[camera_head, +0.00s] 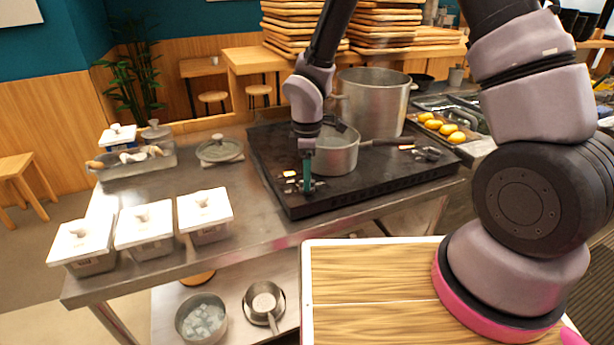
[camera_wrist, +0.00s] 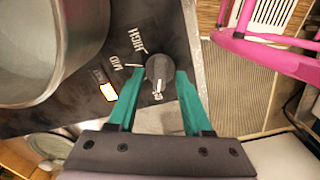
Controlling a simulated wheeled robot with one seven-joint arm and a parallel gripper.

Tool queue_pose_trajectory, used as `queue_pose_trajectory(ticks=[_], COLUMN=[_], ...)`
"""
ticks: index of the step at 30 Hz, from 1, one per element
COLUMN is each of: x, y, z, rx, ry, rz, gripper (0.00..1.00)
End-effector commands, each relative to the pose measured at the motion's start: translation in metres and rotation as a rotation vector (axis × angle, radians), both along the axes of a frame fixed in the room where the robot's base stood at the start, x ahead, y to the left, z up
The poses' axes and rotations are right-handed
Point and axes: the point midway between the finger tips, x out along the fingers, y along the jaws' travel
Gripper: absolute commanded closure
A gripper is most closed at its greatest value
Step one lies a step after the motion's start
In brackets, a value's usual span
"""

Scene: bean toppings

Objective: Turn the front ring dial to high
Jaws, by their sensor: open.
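The black dial (camera_wrist: 160,70) sits on the dark stove top (camera_head: 375,185), with the printed words HIGH and MID beside it in the wrist view. A pale mark shows on the dial's lower side. My gripper (camera_wrist: 159,78) is open, with one teal finger on each side of the dial; I cannot tell whether they touch it. In the head view my gripper (camera_head: 307,184) points down at the stove's front left corner and mostly hides the dial.
A saucepan (camera_head: 335,155) stands on the stove close behind my gripper, its handle pointing right. A large pot (camera_head: 372,103) stands farther back. Lidded white containers (camera_head: 143,222) line the counter's left front. A wooden board (camera_head: 370,285) lies in front.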

Motion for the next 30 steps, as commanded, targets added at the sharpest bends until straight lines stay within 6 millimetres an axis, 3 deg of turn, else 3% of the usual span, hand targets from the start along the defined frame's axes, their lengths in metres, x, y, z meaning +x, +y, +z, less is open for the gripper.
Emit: queue_pose_trajectory(ticks=[8,9,12,13,23,30], x=[0.0001,0.0001,0.0001,0.0001,0.0002,0.0001], y=[-0.0002,-0.0002,-0.0002,-0.0002,-0.0002,0.0], z=[-0.0019,-0.0019,-0.0018,-0.0018,-0.0016,-0.0016], rx=[0.0,0.0,0.0,0.0,0.0,-0.001], ry=[0.0,0.0,0.0,0.0,-0.001,-0.001], rz=[-0.001,-0.001,-0.001,-0.001,-0.023,-0.132], gripper=[0.5,0.58,0.96,1.0,1.0,1.0])
